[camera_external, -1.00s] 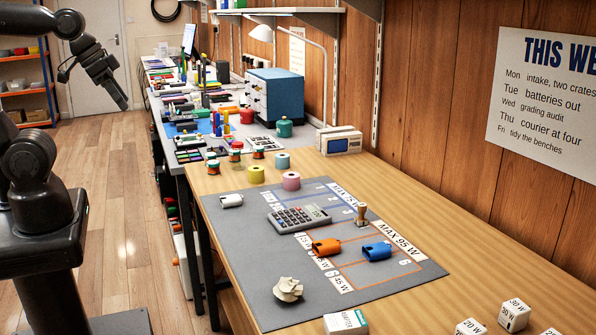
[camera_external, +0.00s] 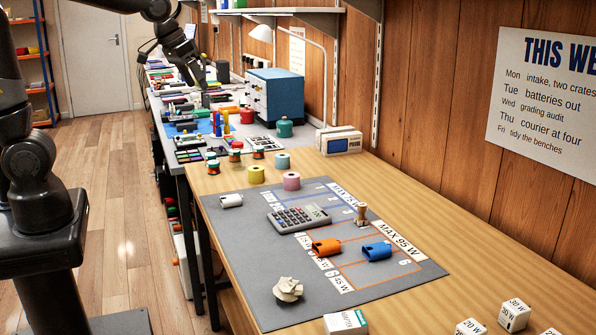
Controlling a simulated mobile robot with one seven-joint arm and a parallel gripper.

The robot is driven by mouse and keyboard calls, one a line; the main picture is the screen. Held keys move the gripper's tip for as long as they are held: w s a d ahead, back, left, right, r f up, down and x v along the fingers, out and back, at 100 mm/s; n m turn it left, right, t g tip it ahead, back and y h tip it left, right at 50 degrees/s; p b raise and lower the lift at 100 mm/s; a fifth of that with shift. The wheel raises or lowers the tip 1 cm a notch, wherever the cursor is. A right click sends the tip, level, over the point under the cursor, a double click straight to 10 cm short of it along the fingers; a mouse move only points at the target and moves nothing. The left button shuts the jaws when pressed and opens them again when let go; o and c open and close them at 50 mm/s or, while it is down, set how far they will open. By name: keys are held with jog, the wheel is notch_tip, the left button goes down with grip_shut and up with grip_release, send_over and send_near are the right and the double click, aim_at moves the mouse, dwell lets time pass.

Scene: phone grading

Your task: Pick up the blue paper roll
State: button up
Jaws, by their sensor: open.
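A light blue paper roll (camera_external: 282,160) stands on the wooden bench, just beyond the grey mat (camera_external: 240,270). A pink roll (camera_external: 291,181) and a yellow roll (camera_external: 256,174) stand near it, in front and to its left. My gripper (camera_external: 202,88) is open and empty, in the air above the far part of the bench. It is up and to the left of the blue roll, well apart from it. The fingertips are small and dark against the clutter there.
Small spools (camera_external: 235,156) and a teal canister (camera_external: 284,127) stand near the blue roll, and a white device with a screen (camera_external: 338,142) to its right. The mat carries a calculator (camera_external: 298,217), an orange piece (camera_external: 326,246) and a blue piece (camera_external: 377,251).

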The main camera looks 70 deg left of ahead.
jog(key=w+a+f+n, duration=0.1)
jog(key=w+a+f, duration=0.25)
jog(key=w, duration=0.55)
jog(key=n+g+y, duration=0.1)
jog(key=n+y, duration=0.1)
jog(key=n, duration=0.1)
send_near(282, 155)
jog(key=x, duration=0.5)
jog(key=shift+d+f, duration=0.15)
jog(key=shift+d, duration=0.25)
jog(key=shift+a+x, duration=0.1)
jog(key=shift+x, duration=1.3)
jog(key=shift+a+x, duration=0.15)
jog(key=shift+x, duration=1.3)
jog(key=shift+c, duration=0.2)
jog(key=c, duration=1)
